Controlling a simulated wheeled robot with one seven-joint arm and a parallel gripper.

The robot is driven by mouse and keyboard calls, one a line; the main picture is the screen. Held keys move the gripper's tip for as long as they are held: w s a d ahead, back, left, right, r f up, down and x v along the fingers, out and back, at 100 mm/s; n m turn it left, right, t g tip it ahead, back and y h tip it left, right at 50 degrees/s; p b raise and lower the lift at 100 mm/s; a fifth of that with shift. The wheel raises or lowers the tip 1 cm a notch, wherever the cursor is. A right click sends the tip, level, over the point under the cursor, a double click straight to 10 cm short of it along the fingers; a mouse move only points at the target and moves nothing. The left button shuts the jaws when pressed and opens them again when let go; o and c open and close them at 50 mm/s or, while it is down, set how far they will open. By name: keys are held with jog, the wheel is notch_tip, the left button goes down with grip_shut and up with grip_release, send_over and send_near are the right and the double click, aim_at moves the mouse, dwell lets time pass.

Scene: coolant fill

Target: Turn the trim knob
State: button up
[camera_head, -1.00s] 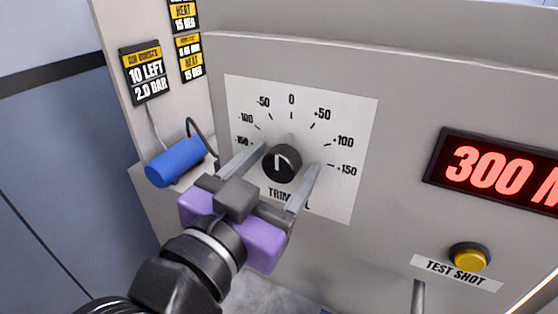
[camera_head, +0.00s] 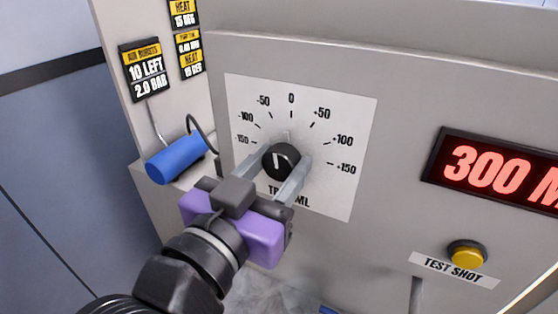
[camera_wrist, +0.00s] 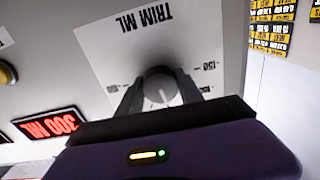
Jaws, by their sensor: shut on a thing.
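The trim knob (camera_head: 281,161) is round and black with a pale pointer line. It sits at the middle of a white dial plate (camera_head: 343,186) marked from -150 to +150. In the head view its pointer points up and slightly left, close to 0. My purple and grey gripper (camera_head: 279,172) is shut on the knob, one finger on each side. In the wrist view the knob (camera_wrist: 161,86) shows between the two grey fingers (camera_wrist: 160,92), under the upside-down words TRIM ML. The fingers cover part of the dial lettering in the head view.
A red display (camera_head: 497,171) reading 300 M, cut off by the frame, is at the right. A yellow button (camera_head: 467,254) sits above the TEST SHOT label (camera_head: 455,270). A blue cylinder (camera_head: 176,160) stands out left of the dial, near black and yellow signs (camera_head: 146,69).

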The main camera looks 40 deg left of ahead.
jog(key=shift+n+p, duration=1.05)
jog(key=shift+n, duration=1.05)
jog(key=o, duration=1.4)
jog(key=shift+b+v, duration=1.15)
jog(key=shift+v, duration=2.75)
